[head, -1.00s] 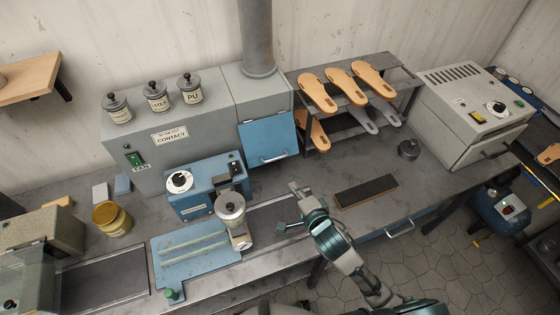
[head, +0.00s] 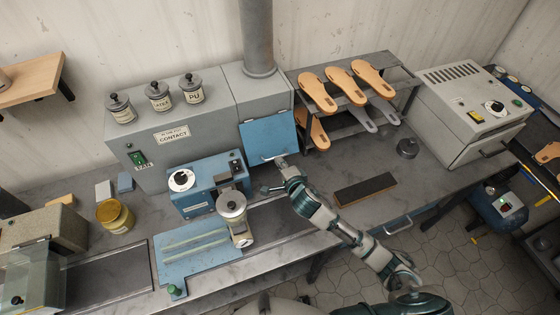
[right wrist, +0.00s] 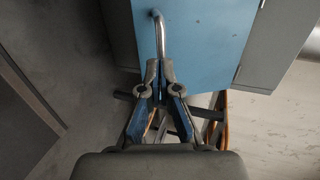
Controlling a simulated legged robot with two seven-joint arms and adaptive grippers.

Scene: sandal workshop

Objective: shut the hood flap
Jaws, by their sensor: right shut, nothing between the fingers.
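The hood flap (head: 268,133) is a blue panel on the front of the grey hood (head: 258,90), below the duct. It slants down, with a metal handle along its lower edge; I cannot tell how wide any gap behind it is. In the right wrist view the flap (right wrist: 193,45) fills the upper middle, and its bar handle (right wrist: 160,33) points towards the fingers. My right gripper (head: 281,162) is shut and empty at the flap's lower edge, close to the handle. In the right wrist view the gripper (right wrist: 160,70) lies just below the handle's end; contact is unclear. My left gripper is out of view.
A blue machine with a dial (head: 205,187) and a pot (head: 232,207) stand left of my right arm. A rack (head: 345,125) with sandal soles stands right of the flap. A dark block (head: 365,190) lies on the bench; bare bench surrounds it.

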